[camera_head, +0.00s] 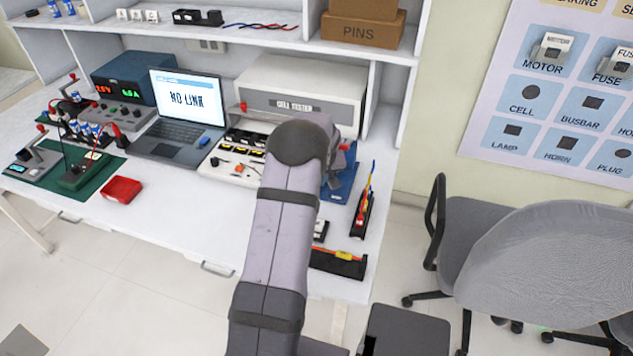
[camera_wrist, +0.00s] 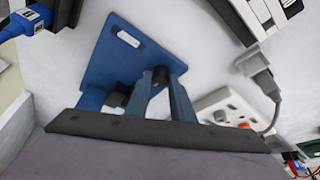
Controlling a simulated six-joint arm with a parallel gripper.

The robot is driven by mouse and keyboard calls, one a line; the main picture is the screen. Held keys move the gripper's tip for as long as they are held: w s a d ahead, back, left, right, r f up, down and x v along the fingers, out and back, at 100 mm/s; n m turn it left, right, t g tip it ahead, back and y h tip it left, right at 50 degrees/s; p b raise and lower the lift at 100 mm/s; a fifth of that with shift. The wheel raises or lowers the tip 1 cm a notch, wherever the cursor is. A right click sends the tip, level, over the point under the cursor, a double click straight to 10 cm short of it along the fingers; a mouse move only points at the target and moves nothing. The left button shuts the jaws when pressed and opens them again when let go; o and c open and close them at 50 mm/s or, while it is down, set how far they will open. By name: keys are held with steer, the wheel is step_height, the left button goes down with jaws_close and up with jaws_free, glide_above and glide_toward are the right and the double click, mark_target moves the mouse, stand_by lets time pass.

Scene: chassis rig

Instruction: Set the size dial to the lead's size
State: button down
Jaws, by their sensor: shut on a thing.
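The blue tool (camera_head: 342,183), with a flat base and some red on top, stands at the right of the bench, partly hidden behind my arm. In the wrist view its blue plate (camera_wrist: 112,58) carries a white label and a small dark knob (camera_wrist: 160,74), which seems to be the size dial. My gripper (camera_wrist: 161,80) is shut on this knob, one finger on each side. The knob's markings cannot be read. A lead with red, yellow and blue parts (camera_head: 366,194) lies in a black holder right of the tool. A yellow and red lead (camera_head: 346,255) lies in another black holder nearer the front edge.
A white tray of small parts (camera_head: 213,169) lies left of the tool, with the cell tester (camera_head: 297,90) behind. A laptop (camera_head: 185,105) reads "NO LINK". A red box (camera_head: 122,190) is at the left front. The bench front between is clear. Chairs (camera_head: 545,250) stand at right.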

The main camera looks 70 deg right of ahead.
steer(key=c, duration=1.5)
jaws_free()
steer(key=shift+c, duration=0.2)
steer(key=shift+r, duration=0.1)
steer(key=b+v, duration=0.1)
steer(key=v, duration=0.6)
steer(key=shift+b, duration=0.3)
steer(key=shift+r, duration=0.1)
